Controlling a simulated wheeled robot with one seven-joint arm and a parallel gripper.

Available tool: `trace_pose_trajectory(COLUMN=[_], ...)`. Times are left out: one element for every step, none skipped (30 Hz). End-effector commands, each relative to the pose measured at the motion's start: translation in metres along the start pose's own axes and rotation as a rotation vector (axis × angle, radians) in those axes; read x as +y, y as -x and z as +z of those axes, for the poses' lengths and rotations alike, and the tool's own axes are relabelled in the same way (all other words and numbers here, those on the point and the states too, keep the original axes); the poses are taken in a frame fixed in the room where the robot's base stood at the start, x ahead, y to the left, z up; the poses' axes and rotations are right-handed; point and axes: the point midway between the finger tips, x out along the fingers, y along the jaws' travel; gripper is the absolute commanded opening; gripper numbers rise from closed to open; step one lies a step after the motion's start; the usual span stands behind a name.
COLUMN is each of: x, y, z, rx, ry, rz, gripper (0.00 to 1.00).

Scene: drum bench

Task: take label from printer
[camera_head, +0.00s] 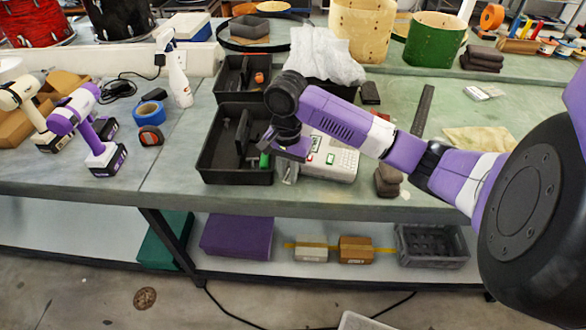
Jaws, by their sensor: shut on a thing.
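The label printer (340,158) is an off-white device with small keys and red and green marks. It sits on the green bench top, just right of the black tray. My arm reaches in from the right, and my gripper (287,168) points down at the printer's left end. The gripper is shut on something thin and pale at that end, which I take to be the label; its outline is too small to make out. The arm and gripper hide part of the printer's back and left side.
Black divided trays (226,174) stand close left of my gripper. A crumpled white bag (325,58) is behind.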

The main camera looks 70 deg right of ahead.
Motion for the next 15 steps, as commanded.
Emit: trace_pose_trajectory(x=[0.0,0.0,0.0,0.0,0.0,0.0,0.0,0.0,0.0001,0.0001,0.0001,0.0001,0.0001,0.0001,0.0001], y=[0.0005,0.0005,0.0004,0.0004,0.0004,0.0004,0.0004,0.0004,0.0005,0.0005,0.0005,0.0005,0.0005,0.0004,0.0003], z=[0.0013,0.0018,0.0026,0.0032,0.0039,0.0046,0.0052,0.0058,0.0065,0.007,0.0074,0.0079,0.0082,0.0084,0.0086], rx=[-0.001,-0.001,-0.001,-0.001,-0.001,-0.001,-0.002,-0.002,-0.002,-0.002,-0.001,-0.001,-0.001,-0.001,-0.001], ry=[0.0,0.0,0.0,0.0,0.0,0.0,0.0,0.0,0.0,0.0,0.0,0.0,0.0,0.0,0.0], rz=[0.0,0.0,0.0,0.0,0.0,0.0,0.0,0.0,0.0,0.0,0.0,0.0,0.001,0.0,0.001], gripper=[0.05,0.05,0.05,0.05,0.05,0.05,0.05,0.05,0.05,0.05,0.05,0.05,0.05,0.05,0.05])
